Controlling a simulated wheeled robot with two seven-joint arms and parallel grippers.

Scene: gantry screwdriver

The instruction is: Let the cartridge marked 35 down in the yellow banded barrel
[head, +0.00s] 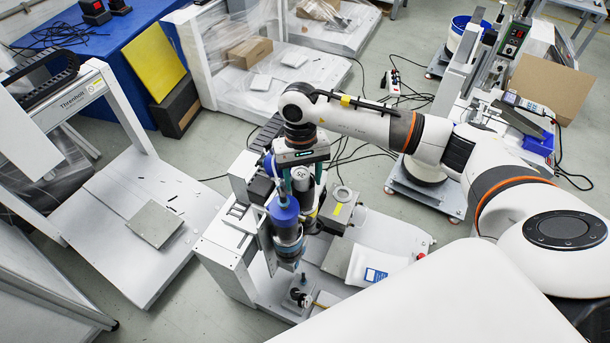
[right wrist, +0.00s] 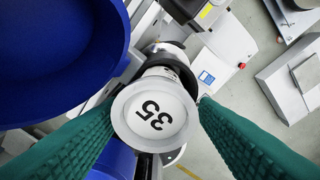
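The cartridge marked 35 (right wrist: 155,115) is a pale cylinder with a wide round rim, its number facing the right wrist camera. It also shows in the head view (head: 301,175). My right gripper (head: 302,173) has its green fingers (right wrist: 158,104) against both sides of the cartridge, shut on it. The cartridge hangs above the white gantry unit, close beside a blue-topped barrel (head: 285,211). My left gripper is not in view.
A grey box with a round top opening and yellow label (head: 337,209) stands just right of the gripper. A white pouch with a blue label (head: 371,266) lies on the unit's base. A blue body (right wrist: 55,55) fills the left of the wrist view.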

